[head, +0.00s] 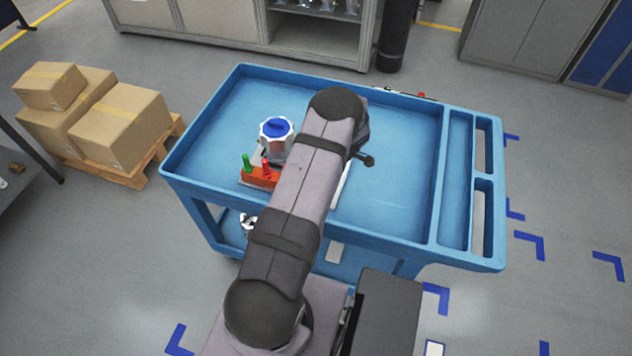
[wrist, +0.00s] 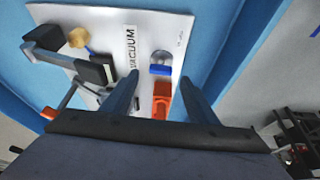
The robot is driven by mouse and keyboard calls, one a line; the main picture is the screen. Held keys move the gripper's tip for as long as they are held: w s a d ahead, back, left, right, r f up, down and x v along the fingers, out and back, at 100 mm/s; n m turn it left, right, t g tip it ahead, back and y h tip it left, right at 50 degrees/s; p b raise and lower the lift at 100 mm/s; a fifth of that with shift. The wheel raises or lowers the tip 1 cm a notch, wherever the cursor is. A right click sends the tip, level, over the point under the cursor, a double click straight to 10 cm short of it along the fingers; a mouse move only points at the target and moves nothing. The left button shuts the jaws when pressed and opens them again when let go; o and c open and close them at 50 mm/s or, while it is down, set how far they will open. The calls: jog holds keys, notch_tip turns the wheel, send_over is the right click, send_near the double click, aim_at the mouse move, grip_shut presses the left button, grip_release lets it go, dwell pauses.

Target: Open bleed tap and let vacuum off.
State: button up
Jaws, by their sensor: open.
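In the wrist view a white panel (wrist: 112,22) marked VACUUM lies on the blue surface. On it are a small metal fitting with a blue band (wrist: 160,70), an orange-red piece (wrist: 162,97) just below it in the picture, a brass knob (wrist: 79,38) and black blocks (wrist: 96,70). I cannot tell for sure which part is the bleed tap. My gripper (wrist: 159,79) is open, its two fingers apart, with the blue-banded fitting and orange-red piece showing between them. I cannot tell whether it touches them. In the head view my arm hides most of the panel.
A blue cart (head: 400,213) with raised rims carries the work. A silver vessel with a blue cap (head: 277,130) and a red block (head: 258,178) with green and red pieces stand left of my arm. The cart's right side is clear. Cardboard boxes (head: 122,127) sit on a pallet at left.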

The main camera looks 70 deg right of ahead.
jog(key=shift+b+v, duration=0.55)
jog(key=shift+v, duration=1.35)
